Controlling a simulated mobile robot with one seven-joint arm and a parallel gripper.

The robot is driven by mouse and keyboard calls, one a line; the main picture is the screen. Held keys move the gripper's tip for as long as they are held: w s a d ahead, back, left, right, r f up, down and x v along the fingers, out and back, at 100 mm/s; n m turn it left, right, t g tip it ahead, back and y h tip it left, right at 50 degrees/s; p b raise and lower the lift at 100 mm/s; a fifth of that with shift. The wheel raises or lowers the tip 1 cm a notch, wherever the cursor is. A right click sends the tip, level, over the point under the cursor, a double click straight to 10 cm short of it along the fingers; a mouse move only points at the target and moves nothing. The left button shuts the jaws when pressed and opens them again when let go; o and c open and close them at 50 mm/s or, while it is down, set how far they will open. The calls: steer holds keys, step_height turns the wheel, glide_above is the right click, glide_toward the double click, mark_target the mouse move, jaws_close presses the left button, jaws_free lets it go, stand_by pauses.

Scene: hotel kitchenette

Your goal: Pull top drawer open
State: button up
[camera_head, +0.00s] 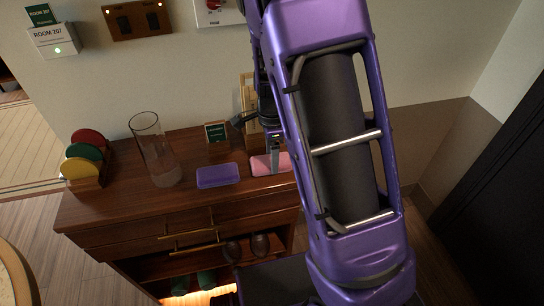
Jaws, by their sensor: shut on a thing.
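The wooden cabinet (120,205) stands at the lower left and centre. Its top drawer (130,232) has a brass bar handle (188,235) and looks closed. A second brass bar (195,248) shows just below it. My gripper (275,161) points down over the cabinet top, at the pink flat block (262,166), and is shut on it. The block appears to be at the cabinet top; I cannot tell whether it is lifted. My gripper is behind and to the right of the handle, apart from it. My arm hides the cabinet's right end.
On the cabinet top are a purple flat block (218,176), a tall glass vase (155,150), a rack of coloured discs (84,160) and a small dark sign (217,134). Shoes (246,247) sit on the shelf below. A round table edge (12,275) is at the lower left.

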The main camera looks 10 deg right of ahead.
steer(key=shift+f, duration=0.15)
steer(key=o, duration=1.2)
steer(key=shift+c, duration=0.2)
